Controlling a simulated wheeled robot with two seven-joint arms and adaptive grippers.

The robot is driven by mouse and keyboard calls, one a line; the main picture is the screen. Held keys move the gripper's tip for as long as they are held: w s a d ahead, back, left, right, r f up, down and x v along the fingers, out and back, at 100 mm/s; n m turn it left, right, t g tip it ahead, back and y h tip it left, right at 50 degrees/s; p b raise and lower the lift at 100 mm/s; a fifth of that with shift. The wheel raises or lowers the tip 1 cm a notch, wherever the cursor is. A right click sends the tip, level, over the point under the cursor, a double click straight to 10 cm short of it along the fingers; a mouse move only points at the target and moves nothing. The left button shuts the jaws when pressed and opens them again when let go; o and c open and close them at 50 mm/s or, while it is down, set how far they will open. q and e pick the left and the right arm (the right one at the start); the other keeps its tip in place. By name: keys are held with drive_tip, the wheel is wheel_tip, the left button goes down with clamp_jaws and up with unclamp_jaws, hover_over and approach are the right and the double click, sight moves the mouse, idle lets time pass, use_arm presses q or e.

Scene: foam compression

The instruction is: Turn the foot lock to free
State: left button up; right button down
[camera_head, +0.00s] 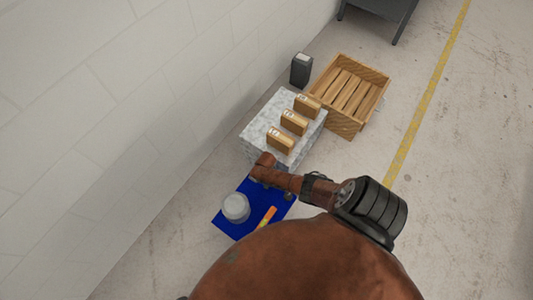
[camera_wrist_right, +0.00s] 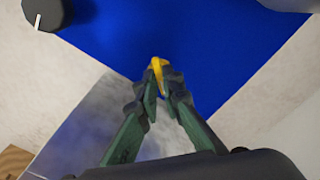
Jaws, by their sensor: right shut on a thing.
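In the right wrist view, the green fingers of my right gripper (camera_wrist_right: 163,88) are closed on a small yellow piece (camera_wrist_right: 157,66), which looks like the lever of the foot lock. It stands over the blue plate (camera_wrist_right: 215,50), near the plate's edge with a grey surface. The way the lever points is hard to tell. In the head view, my arm reaches over the blue plate (camera_head: 228,223) and hides the fingers and the held piece. An orange bar (camera_head: 267,217) lies on the plate there. My left gripper is not in view.
A pale cylinder (camera_head: 236,207) stands on the plate. A dark round part with a white mark (camera_wrist_right: 42,12) is left of the fingers. A grey block (camera_head: 261,139) carries three wooden blocks (camera_head: 293,122). A wooden crate (camera_head: 362,97) and a dark box (camera_head: 301,71) stand behind.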

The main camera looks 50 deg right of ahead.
drive_tip(key=n, duration=0.5)
drive_tip(key=shift+s+a, duration=0.1)
drive_tip(key=shift+n, duration=1.4)
drive_tip(key=c, duration=2.1)
unclamp_jaws()
